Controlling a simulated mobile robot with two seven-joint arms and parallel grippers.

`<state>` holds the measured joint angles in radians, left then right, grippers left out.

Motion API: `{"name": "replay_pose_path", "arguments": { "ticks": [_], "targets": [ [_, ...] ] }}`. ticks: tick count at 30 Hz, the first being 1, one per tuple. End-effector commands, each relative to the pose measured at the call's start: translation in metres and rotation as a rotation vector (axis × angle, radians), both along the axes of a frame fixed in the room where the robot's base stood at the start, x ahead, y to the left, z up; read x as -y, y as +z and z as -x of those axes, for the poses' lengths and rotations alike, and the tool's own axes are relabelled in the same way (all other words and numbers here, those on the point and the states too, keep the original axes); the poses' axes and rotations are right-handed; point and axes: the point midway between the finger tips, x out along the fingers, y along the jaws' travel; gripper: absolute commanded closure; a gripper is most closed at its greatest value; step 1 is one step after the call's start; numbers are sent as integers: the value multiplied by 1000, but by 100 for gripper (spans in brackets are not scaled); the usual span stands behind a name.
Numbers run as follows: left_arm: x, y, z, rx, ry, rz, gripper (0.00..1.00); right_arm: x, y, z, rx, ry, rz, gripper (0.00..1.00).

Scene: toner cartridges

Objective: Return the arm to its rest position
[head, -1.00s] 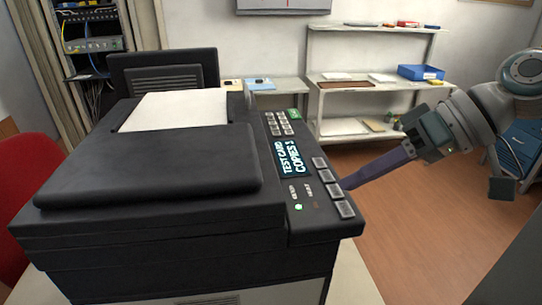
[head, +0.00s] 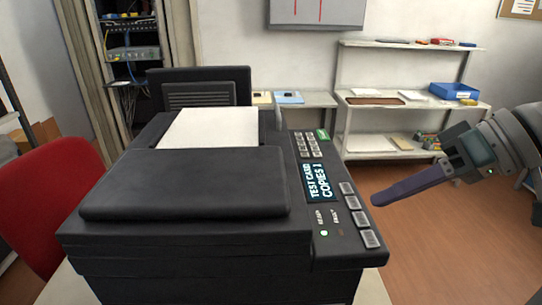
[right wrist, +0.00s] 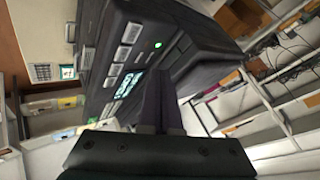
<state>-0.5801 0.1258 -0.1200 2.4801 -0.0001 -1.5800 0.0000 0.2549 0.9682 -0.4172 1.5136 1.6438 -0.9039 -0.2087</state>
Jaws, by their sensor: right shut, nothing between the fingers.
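My right gripper (head: 376,200) is at the right in the head view, its purple-grey fingers together with nothing held. Its tips are a little right of the control panel of the black printer (head: 190,190), apart from it. In the right wrist view the shut fingers (right wrist: 163,95) point toward the printer (right wrist: 170,40). The printer's display (head: 319,181) reads "TEST CARD COPIES", with a small green light lit below it. White paper (head: 210,128) lies on top of the printer. My left gripper is not in view.
A light table (head: 372,290) holds the printer. A red chair (head: 50,195) stands at the left. Shelves (head: 410,102) with a blue bin (head: 453,91) stand along the back wall. Open wooden floor (head: 430,240) lies right of the printer.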

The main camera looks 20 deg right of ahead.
Motion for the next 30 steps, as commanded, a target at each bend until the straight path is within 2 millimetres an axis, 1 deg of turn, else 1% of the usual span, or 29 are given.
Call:
{"name": "replay_pose_path", "arguments": {
  "ticks": [2,5,8,9,12,15,17,20,23,25,26,27,29,30],
  "targets": [
    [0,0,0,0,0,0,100,-2,-1,1,-2,5,1,100],
    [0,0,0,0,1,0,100,-17,-12,13,-17,51,14,100],
    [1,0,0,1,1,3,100,-53,-35,44,-47,164,54,100],
    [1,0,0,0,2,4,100,-72,-47,63,-59,222,81,100],
    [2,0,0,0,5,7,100,-110,-66,107,-63,325,171,100],
    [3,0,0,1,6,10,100,-126,-73,138,-58,332,277,100],
    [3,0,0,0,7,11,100,-126,-72,150,-60,297,339,100],
    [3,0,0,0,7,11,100,-115,-66,167,-81,198,439,100],
    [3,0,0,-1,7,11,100,-94,-56,185,-128,65,532,100],
    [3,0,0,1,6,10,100,-75,-48,200,-176,-43,597,100],
    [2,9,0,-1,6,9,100,-68,-36,205,-190,-75,619,100],
    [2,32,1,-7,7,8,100,-69,-12,201,-181,-61,618,100],
    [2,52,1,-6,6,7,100,-69,7,200,-179,-57,619,100],
    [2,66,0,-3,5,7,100,-69,20,200,-179,-55,619,100]
  ]
}}
